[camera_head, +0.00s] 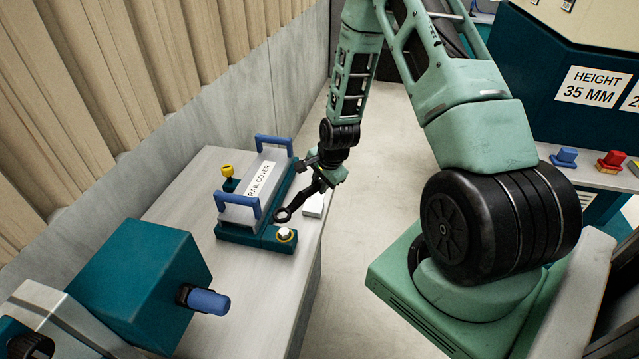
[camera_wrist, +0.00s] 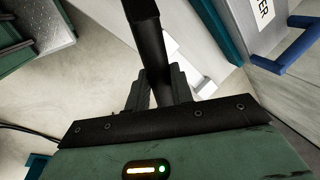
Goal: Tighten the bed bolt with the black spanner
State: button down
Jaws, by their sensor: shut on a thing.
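The black spanner (camera_head: 303,199) is held by my gripper (camera_head: 326,177) over the right edge of the bench. Its ring end points down-left, close to the bed bolt and seemingly above and apart from it. In the wrist view the spanner's black handle (camera_wrist: 148,45) runs up from between the fingers (camera_wrist: 157,88). The spanner's far end is out of that view.
The rail cover (camera_head: 250,190) with two blue handles (camera_head: 238,205) stands behind the bolt, beside a yellow knob (camera_head: 227,170). A white block (camera_head: 314,206) lies at the bench edge. A teal box (camera_head: 140,280) with a blue grip (camera_head: 208,301) is nearer. The bench (camera_head: 255,300) is bare between them.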

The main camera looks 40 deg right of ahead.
jog(key=shift+f+b, duration=2.1)
jog(key=shift+f, duration=0.5)
jog(key=shift+f+b, duration=1.05)
jog(key=shift+f, duration=0.05)
jog(key=c, duration=1.9)
grip_release()
grip_shut()
jog(key=shift+s+a+m+h, duration=0.15)
jog(key=shift+s+m+h, duration=0.15)
jog(key=shift+s+m, duration=0.8)
jog(key=shift+s+a+m+h, duration=0.2)
jog(key=shift+s+a+m, duration=0.1)
jog(key=shift+s+m, duration=0.45)
jog(key=shift+s+a+m+h, duration=0.25)
jog(key=shift+s+m, duration=0.3)
jog(key=shift+s, duration=0.3)
